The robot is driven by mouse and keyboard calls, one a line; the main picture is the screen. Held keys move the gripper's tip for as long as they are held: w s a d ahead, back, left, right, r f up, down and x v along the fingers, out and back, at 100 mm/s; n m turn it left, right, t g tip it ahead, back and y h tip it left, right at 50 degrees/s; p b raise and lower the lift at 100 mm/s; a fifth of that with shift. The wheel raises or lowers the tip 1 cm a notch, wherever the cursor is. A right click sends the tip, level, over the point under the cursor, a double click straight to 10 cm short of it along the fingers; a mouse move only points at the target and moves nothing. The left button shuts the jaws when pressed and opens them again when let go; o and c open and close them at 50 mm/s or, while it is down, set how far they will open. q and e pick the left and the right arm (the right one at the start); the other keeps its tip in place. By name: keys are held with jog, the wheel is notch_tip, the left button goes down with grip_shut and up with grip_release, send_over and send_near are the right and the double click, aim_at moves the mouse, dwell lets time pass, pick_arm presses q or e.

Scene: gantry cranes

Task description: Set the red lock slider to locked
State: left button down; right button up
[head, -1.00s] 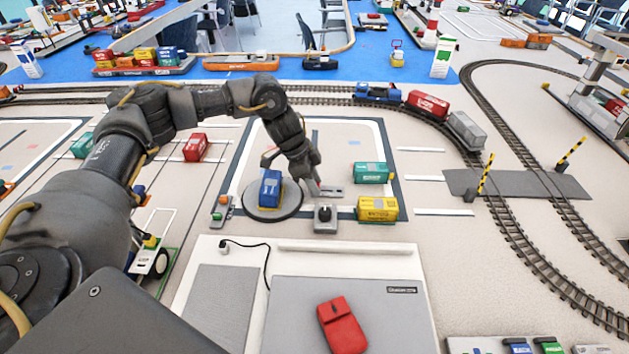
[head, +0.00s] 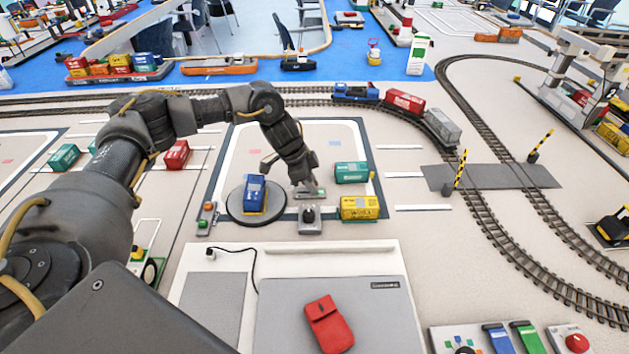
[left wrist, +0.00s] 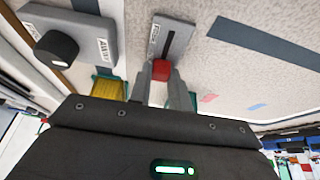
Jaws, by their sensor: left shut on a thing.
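The red lock slider (left wrist: 160,69) shows in the left wrist view as a small red block on a grey slotted plate (left wrist: 173,36). The dark slot runs away from the block toward the top of the picture. My left gripper (left wrist: 160,78) is shut on the red slider, one finger on each side. In the head view my left gripper (head: 305,188) is down at the plate, and its fingers hide the red block. The plate's label is too small to read surely. My right gripper is in neither view.
A black knob on a grey base (head: 309,218) stands just in front of the plate. A blue container (head: 255,192) sits on a round dark disc to the left. Green (head: 352,172) and yellow (head: 359,208) containers stand close on the right.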

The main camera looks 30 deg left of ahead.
pick_arm(q)
jog(key=shift+d, duration=0.15)
jog(key=c, duration=1.3)
grip_release()
jog(key=shift+w+d, duration=0.1)
jog(key=shift+w, duration=0.05)
jog(key=shift+a+r, duration=0.2)
jog(key=shift+r, duration=0.05)
jog(key=v, duration=1)
jog(key=shift+r, duration=0.15)
